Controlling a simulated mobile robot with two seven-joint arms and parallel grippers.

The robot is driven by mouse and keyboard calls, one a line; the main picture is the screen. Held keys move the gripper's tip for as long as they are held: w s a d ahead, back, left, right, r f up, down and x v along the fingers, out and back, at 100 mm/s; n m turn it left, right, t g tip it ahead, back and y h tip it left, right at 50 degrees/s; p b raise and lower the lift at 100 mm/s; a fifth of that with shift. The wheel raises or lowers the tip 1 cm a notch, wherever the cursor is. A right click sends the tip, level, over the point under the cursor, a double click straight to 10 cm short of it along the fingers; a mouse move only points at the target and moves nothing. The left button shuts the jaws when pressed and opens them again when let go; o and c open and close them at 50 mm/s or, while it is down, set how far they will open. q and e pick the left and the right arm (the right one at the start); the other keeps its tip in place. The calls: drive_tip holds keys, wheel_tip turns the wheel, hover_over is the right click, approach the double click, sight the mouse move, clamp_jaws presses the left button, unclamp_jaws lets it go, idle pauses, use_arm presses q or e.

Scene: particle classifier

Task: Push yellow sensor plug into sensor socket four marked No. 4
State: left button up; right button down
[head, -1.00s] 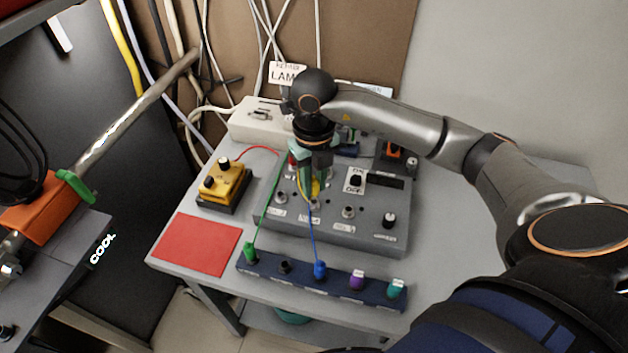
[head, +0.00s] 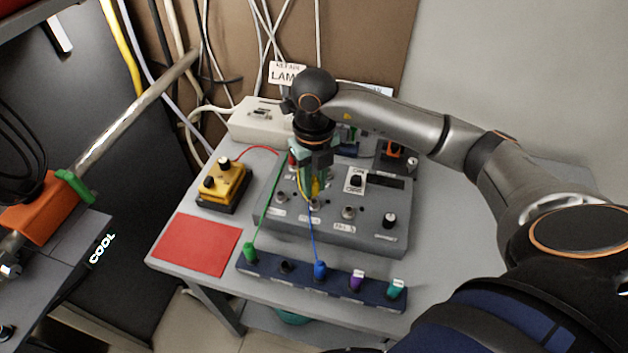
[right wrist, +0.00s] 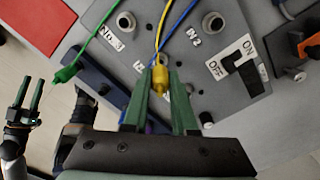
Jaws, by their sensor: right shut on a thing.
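The yellow plug (right wrist: 158,82) is gripped between the green fingers of my right gripper (right wrist: 160,100), its yellow cable running up in the right wrist view. In the head view the plug (head: 315,187) and right gripper (head: 315,170) are over the grey panel box (head: 375,229), near its front row of sockets. My left gripper (right wrist: 28,100) is open at the left of that view.
A blue rack (head: 335,286) with green, blue, purple and teal plugs lies along the table's front. A red mat (head: 195,245) and a yellow box (head: 223,184) are to the left. Green and blue cables run close to the gripper. An ON/OFF switch (head: 356,181) is just right of it.

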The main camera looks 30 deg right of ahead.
sight(314, 192)
drive_tip(key=shift+f+b, duration=1.3)
drive_tip(key=shift+f, duration=0.25)
drive_tip(key=c, duration=0.6)
unclamp_jaws()
drive_tip(key=shift+c, duration=0.2)
wheel_tip(314, 192, up, 11)
drive_tip(key=shift+r+p, duration=0.2)
drive_tip(key=shift+p, duration=0.3)
drive_tip(key=shift+r, duration=0.6)
